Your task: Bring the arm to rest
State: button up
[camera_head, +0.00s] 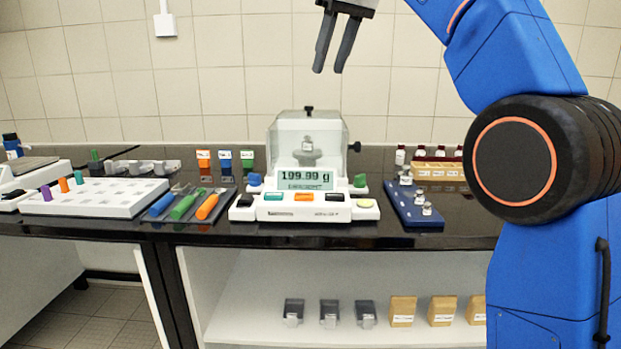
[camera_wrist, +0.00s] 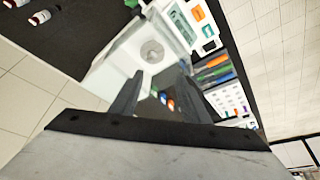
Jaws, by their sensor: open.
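My gripper (camera_head: 336,44) hangs high in front of the tiled wall in the head view, above the balance and apart from everything. Its two dark fingers point down, stand apart and have nothing between them. In the wrist view my gripper (camera_wrist: 160,92) also shows as two dark fingers with a gap between them. My blue arm reaches up and over from the right of the head view. The balance (camera_head: 304,208) stands on the black bench below, its display reading 199.99 g. A metal weight (camera_head: 308,152) sits inside its clear draft shield.
A white rack (camera_head: 95,203) with coloured pegs and a tray of coloured tools (camera_head: 187,206) lie left of the balance. A blue weight holder (camera_head: 412,208) and a yellow vial rack (camera_head: 436,172) lie right. The air around my gripper is free.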

jog(key=s+d+f+m+t+h, duration=0.15)
jog(key=s+d+f+m, duration=0.35)
jog(key=s+d+f, duration=1.05)
jog(key=s+d+f+m, duration=0.1)
jog(key=s+d+f, duration=0.2)
jog(key=s+f, duration=0.3)
jog(key=s+d+f+m+h, duration=0.1)
jog(key=s+d+f, duration=0.2)
jog(key=f, duration=1.3)
jog(key=s+d+f+m, duration=0.1)
jog(key=s+d+f, duration=0.2)
jog(key=s+f, duration=0.6)
notch_tip(320, 180, down, 2)
jog(key=shift+s+f, duration=0.25)
jog(key=shift+s, duration=0.15)
